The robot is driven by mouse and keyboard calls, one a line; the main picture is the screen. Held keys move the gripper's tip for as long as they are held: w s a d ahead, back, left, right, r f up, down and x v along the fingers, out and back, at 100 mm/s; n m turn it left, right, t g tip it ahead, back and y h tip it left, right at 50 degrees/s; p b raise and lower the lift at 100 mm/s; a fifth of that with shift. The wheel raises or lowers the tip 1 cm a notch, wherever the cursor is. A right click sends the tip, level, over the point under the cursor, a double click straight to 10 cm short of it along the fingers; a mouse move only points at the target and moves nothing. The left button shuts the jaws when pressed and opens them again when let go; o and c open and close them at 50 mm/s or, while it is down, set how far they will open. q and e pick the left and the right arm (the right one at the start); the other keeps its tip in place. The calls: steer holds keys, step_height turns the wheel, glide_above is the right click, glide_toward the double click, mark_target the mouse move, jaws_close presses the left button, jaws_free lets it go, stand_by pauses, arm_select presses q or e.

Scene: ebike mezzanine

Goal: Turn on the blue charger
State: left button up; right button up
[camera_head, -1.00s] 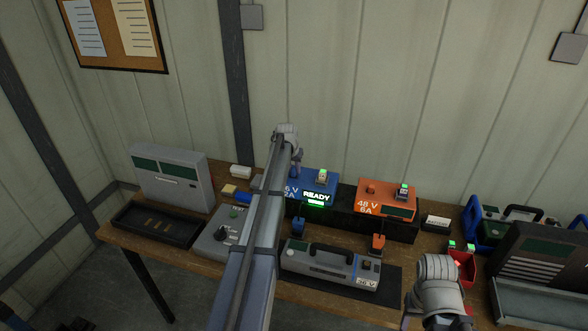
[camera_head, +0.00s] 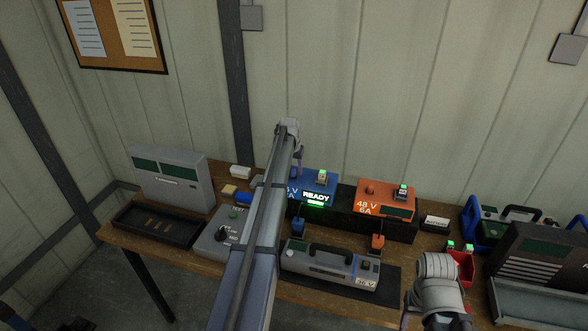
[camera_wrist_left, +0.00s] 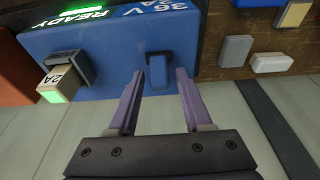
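The blue charger (camera_head: 318,187) stands on the bench with a lit green READY display. In the left wrist view the charger (camera_wrist_left: 110,50) appears upside down, with a dark blue switch-like part (camera_wrist_left: 159,62) on its top and a block with a lit green end (camera_wrist_left: 56,84) plugged in nearby. My left gripper (camera_wrist_left: 159,74) is open and empty, its purple fingertips near either side of the dark blue part. Contact cannot be told. In the head view my left arm hides part of the charger. My right wrist shows at lower right; its fingers are mostly out of view.
An orange charger (camera_head: 385,201) stands right of the blue one. A grey battery (camera_head: 330,265) lies in front. A grey test box (camera_head: 214,240) and black tray (camera_head: 150,225) are at left. A red bin (camera_head: 466,266) is at right. The wall is close behind.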

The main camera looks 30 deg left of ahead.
mark_target(293, 176)
arm_select(q)
steer(key=shift+o, duration=0.4)
steer(key=p+v, duration=0.7)
steer(key=shift+r+p, duration=0.3)
steer(key=shift+r, duration=0.05)
steer(key=shift+s, duration=0.1)
